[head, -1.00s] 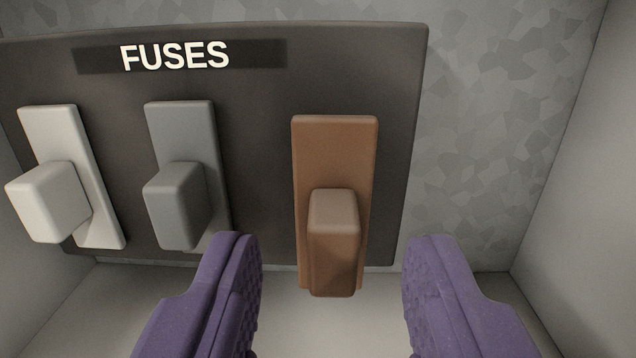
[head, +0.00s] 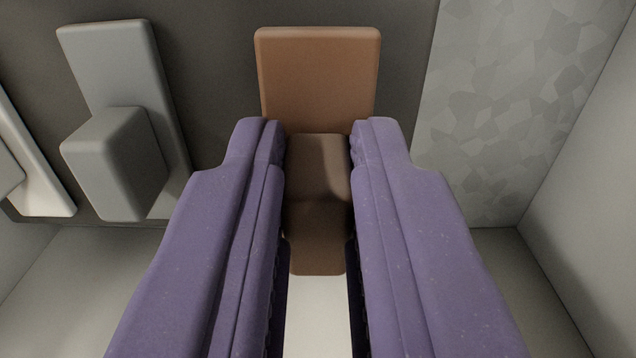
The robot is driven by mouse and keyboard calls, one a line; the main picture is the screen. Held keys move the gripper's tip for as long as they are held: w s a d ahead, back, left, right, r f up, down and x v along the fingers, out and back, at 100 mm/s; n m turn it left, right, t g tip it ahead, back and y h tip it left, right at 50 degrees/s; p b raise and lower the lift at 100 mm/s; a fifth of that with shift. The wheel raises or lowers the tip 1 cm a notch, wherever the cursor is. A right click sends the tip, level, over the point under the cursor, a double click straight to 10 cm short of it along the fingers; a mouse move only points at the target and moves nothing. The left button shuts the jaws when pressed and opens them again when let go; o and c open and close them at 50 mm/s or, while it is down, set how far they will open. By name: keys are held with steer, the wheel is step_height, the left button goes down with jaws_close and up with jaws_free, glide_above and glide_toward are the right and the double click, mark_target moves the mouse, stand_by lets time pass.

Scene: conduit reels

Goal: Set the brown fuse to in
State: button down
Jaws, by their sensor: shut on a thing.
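The brown fuse has an upright back plate (head: 317,75) on the dark panel and a block-shaped handle (head: 318,165) that sticks out toward me. My gripper (head: 318,150) has two purple fingers, one on each side of the handle, and is shut on it. The fingers hide the handle's sides and the lower edges of the plate. I cannot tell how deep the fuse sits in the panel.
A grey fuse (head: 115,160) is on the panel (head: 210,70) to the left of my left finger. A white fuse (head: 35,165) is partly in view at the left edge. A pale side wall (head: 590,190) stands at the right, with free room before it.

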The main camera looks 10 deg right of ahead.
mark_target(314, 209)
steer(key=shift+f+b+x, duration=0.25)
steer(key=shift+b+x, duration=0.75)
steer(key=shift+x, duration=0.05)
steer(key=shift+w+r, duration=0.15)
steer(key=shift+r, duration=0.25)
steer(key=c, duration=1)
jaws_free()
steer(key=shift+d, duration=0.1)
steer(key=shift+c, duration=0.2)
steer(key=shift+w+f, duration=0.15)
steer(key=shift+w, duration=0.05)
steer(key=p+v, duration=0.2)
steer(key=v, duration=0.5)
steer(key=shift+s, duration=0.3)
steer(key=shift+s+a, duration=0.1)
steer(key=shift+a, duration=0.1)
